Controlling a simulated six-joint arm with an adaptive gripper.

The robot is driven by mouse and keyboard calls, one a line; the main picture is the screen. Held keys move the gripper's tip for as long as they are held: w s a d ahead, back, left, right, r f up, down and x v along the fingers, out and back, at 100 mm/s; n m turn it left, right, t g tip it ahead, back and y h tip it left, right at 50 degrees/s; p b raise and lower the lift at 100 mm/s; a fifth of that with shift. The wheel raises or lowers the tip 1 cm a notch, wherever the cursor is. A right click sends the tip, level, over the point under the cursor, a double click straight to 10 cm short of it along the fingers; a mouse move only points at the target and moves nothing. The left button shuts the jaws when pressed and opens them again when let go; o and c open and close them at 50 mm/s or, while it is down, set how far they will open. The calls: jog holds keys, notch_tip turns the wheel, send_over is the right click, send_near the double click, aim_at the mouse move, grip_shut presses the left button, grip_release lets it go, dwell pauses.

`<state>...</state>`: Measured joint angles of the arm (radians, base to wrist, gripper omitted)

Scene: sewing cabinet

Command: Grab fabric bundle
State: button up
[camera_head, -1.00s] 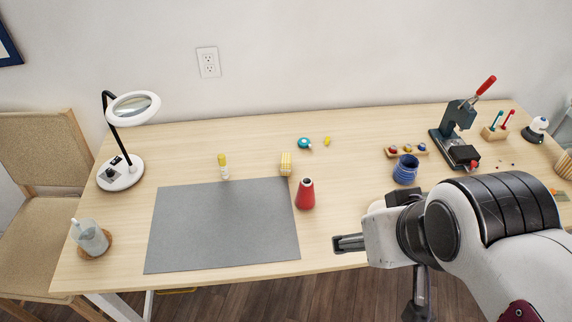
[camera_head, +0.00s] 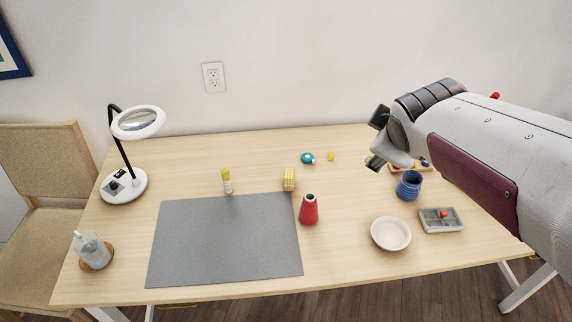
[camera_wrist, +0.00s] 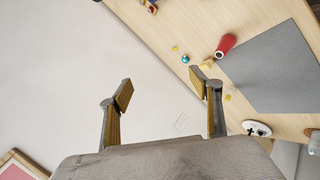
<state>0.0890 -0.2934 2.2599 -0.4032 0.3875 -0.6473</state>
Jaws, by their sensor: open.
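The fabric bundle, apparently the small yellow-and-white checked block (camera_head: 289,180), stands on the table just beyond the top right corner of the grey mat. In the wrist view the bundle (camera_wrist: 207,65) shows beside my right fingertip, partly hidden by it. My gripper (camera_head: 375,140) is open and empty in the air, right of the bundle and well apart from it. In the wrist view the gripper (camera_wrist: 161,88) has its two fingers spread, with mostly wall between them.
A red cone (camera_head: 309,210) stands close to the bundle. A yellow-capped bottle (camera_head: 227,181), teal tape measure (camera_head: 308,158) and small yellow item (camera_head: 331,156) are nearby. The grey mat (camera_head: 224,240) lies empty. A bowl (camera_head: 391,233), blue jar (camera_head: 409,185) and tray (camera_head: 441,220) stand right.

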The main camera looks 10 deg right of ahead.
jog(key=w+d+f+n+t+y, duration=0.1)
jog(key=w+d+n+t, duration=0.1)
jog(key=w+n, duration=1.1)
jog(key=w+a+f+n+t+y, duration=0.1)
jog(key=w+f+n+y, duration=0.1)
jog(key=w+f+n, duration=0.3)
jog(key=w+a+f+n+y, duration=0.1)
jog(key=w+a+f+y, duration=0.1)
jog(key=w, duration=0.5)
jog(key=n+g+y, duration=0.4)
jog(key=n+y, duration=0.5)
jog(key=n, duration=0.9)
send_near(289, 178)
jog(key=w, duration=0.2)
jog(key=w+a, duration=0.1)
jog(key=w, duration=0.1)
jog(key=shift+f, duration=0.1)
jog(key=shift+s+a+f+g, duration=0.15)
jog(key=shift+s+f+g, duration=0.15)
jog(key=shift+s+f, duration=0.1)
jog(key=shift+w+a, duration=0.1)
